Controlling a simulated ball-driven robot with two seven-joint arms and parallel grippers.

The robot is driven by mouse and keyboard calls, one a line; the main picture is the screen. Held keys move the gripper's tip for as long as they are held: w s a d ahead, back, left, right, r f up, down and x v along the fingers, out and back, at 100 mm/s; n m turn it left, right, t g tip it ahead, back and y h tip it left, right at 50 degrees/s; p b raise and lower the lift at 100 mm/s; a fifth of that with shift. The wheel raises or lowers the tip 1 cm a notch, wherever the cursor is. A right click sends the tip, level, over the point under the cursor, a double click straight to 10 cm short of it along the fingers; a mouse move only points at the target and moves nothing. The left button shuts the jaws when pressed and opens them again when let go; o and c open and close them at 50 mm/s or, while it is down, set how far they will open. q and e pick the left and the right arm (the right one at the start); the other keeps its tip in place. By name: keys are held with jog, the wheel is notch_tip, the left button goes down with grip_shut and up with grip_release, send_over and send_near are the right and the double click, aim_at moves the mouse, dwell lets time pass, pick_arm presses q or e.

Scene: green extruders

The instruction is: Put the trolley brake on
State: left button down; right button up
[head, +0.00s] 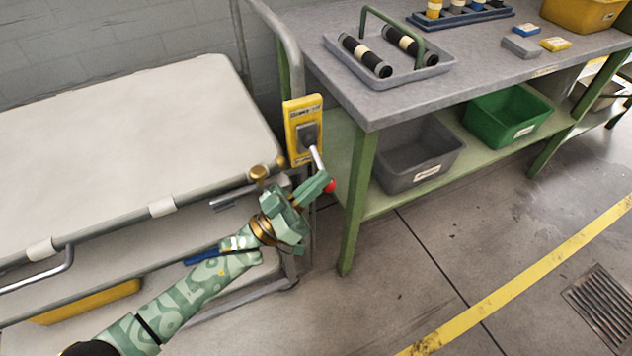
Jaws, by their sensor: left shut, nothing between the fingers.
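The trolley (130,110) stands at the left with a pale flat top and a grey tube frame. A yellow brake plate (296,112) with a dark housing is fixed at its right end. A metal brake lever (316,157) slants down to the right from the housing and ends in a red knob (330,186). My left gripper (322,184) is shut and empty, with its fingertips right beside the red knob. I cannot tell whether they touch it. My right gripper is not in view.
A workbench (480,70) with green legs stands close on the right. It carries a grey tray (440,72) with black rollers. Grey (412,160) and green (508,115) bins sit on its lower shelf. The floor in front is clear, with a yellow line (520,275) and a drain grate (602,305).

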pick_arm(q)
jog(key=shift+a, duration=0.1)
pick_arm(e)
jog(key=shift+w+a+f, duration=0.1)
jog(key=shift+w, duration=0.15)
pick_arm(q)
jog(key=v, duration=1.6)
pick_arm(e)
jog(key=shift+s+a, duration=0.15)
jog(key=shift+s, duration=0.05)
pick_arm(q)
jog(key=shift+f, duration=0.1)
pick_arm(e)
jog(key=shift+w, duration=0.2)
